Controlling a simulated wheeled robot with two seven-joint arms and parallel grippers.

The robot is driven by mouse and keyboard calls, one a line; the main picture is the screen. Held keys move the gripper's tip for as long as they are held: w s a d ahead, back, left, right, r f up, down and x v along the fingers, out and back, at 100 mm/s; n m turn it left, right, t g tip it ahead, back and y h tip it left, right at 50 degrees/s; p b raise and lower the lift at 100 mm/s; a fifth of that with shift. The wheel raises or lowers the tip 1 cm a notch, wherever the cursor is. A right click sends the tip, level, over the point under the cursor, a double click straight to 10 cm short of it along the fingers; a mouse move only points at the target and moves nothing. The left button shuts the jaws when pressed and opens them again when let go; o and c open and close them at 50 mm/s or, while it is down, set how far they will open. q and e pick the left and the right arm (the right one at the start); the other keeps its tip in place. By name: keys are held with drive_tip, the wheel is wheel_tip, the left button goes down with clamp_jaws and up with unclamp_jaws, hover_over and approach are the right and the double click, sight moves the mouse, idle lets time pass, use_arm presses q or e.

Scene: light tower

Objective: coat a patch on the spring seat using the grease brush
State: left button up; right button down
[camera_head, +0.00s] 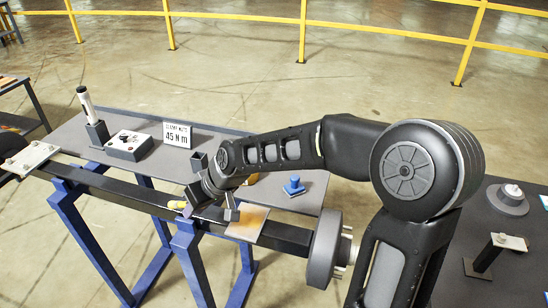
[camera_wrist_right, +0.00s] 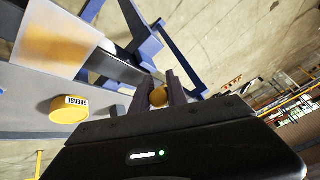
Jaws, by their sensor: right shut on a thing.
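The spring seat (camera_head: 247,222) appears to be the pale plate with a tan patch on the dark beam. It also shows in the right wrist view (camera_wrist_right: 60,42), with a blurred tan area on it. My right gripper (camera_head: 205,205) is over the beam, left of this plate. It is shut on what appears to be the grease brush, whose yellow end (camera_head: 178,205) sticks out to the left. In the right wrist view a round yellow-brown end (camera_wrist_right: 158,97) shows between the fingers. The bristles are hidden. My left gripper is not in view.
A yellow tin marked GREASE (camera_wrist_right: 70,110) stands on the grey table (camera_head: 225,137). A blue part (camera_head: 294,186), a dark box (camera_head: 130,145) and a "45 N m" sign (camera_head: 177,134) are on it too. A round hub (camera_head: 325,250) ends the beam. Blue stands (camera_head: 90,225) support it.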

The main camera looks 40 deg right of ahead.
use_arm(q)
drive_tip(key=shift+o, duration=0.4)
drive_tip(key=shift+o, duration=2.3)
use_arm(e)
drive_tip(key=shift+d+r+m, duration=0.45)
drive_tip(key=shift+d+m, duration=0.05)
drive_tip(key=shift+d, duration=0.05)
use_arm(q)
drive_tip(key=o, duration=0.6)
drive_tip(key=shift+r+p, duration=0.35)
drive_tip(key=shift+p, duration=0.05)
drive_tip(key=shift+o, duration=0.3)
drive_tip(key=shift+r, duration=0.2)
use_arm(e)
drive_tip(key=s+d+r+m+g, duration=0.1)
drive_tip(key=s+d+r+m, duration=0.3)
drive_tip(key=d+r+m, duration=0.2)
drive_tip(key=s+d+r+m+g, duration=0.1)
drive_tip(key=s+d+r+m, duration=0.3)
drive_tip(key=m, duration=0.7)
drive_tip(key=d+r, duration=0.2)
drive_tip(key=d, duration=0.1)
drive_tip(key=shift+d+r, duration=0.25)
drive_tip(key=shift+r, duration=0.1)
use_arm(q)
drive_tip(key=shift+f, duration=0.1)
